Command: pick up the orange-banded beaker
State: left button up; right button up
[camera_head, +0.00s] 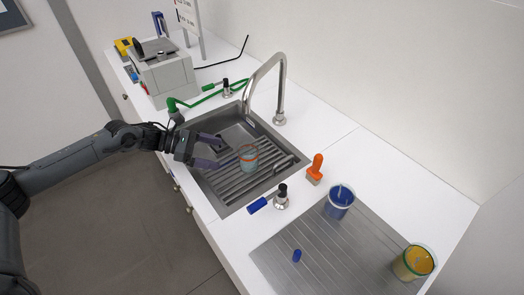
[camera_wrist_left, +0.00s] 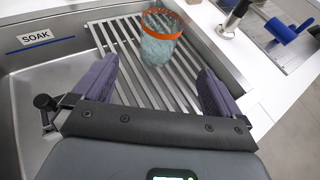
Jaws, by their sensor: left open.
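The orange-banded beaker (camera_head: 248,160) is a clear, bluish vessel with an orange rim. It stands upright on the slatted rack in the sink, and it also shows in the left wrist view (camera_wrist_left: 160,48). My left gripper (camera_head: 221,155) is open and empty, with its purple fingers pointing toward the beaker. The beaker is just beyond the fingertips and not between them. In the left wrist view the gripper (camera_wrist_left: 156,85) has its fingers wide apart, with the beaker ahead, roughly centred. My right gripper is in neither view.
The metal sink (camera_head: 222,207) has walls around the rack (camera_head: 228,183), and a tall faucet (camera_head: 283,85) arches over its back edge. A blue-handled valve (camera_head: 281,198) and an orange-handled object (camera_head: 315,170) stand nearby.

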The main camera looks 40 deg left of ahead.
aim_at(243, 158)
pick_arm(q)
jog(key=shift+w+f, duration=0.2)
jog(key=shift+f, duration=0.05)
jog(key=shift+w+d+f, duration=0.3)
jog(key=shift+d+f, duration=0.05)
jog(key=shift+d, duration=0.25)
jog(key=x, duration=0.3)
jog(key=shift+s+b, duration=0.1)
jog(key=shift+b, duration=0.25)
jog(key=shift+w+d+f, duration=0.2)
jog(key=shift+w+d, duration=0.2)
jog(key=shift+d, duration=0.05)
jog(key=shift+x, duration=2.35)
jog(key=shift+w+r, duration=0.15)
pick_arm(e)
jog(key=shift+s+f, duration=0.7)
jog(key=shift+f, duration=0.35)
pick_arm(q)
jog(key=shift+a, duration=0.1)
jog(key=c, duration=1.4)
jog(key=shift+o, duration=0.2)
